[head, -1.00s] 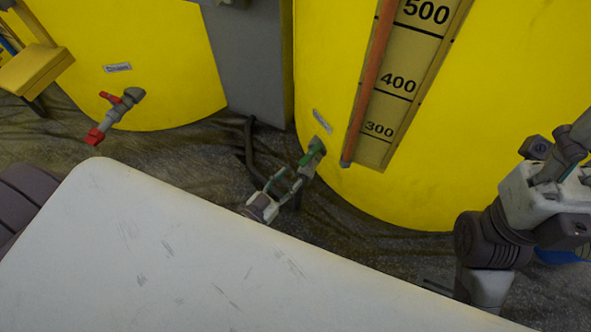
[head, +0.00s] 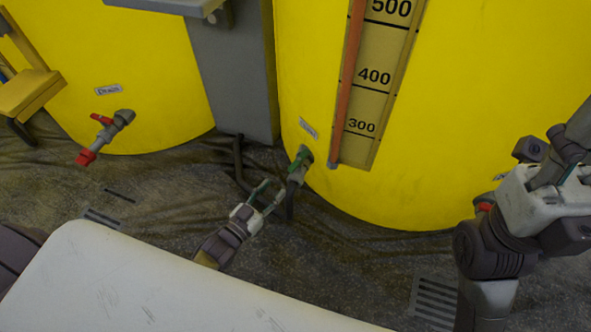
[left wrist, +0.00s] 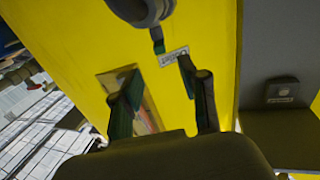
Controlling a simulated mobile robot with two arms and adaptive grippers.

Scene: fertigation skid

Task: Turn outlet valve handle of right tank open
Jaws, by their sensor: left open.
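The right yellow tank (head: 440,120) carries a grey outlet valve (head: 296,178) with a green handle (head: 301,158) low on its left side. My left gripper (head: 268,192) is open, just left of and below this valve, fingers pointing up toward it. In the left wrist view the two dark fingers (left wrist: 160,72) stand apart with nothing between them. The grey valve body (left wrist: 145,8) is cut off at the top edge, with a small green handle part (left wrist: 158,42) just beyond the fingertips. Contact cannot be told. My right arm shows at the right, its gripper out of sight.
A left yellow tank (head: 150,60) has a red-handled valve (head: 105,135). A grey cabinet (head: 235,80) stands between the tanks. A level gauge (head: 365,100) is right of the green valve. A white surface (head: 150,290) fills the lower left.

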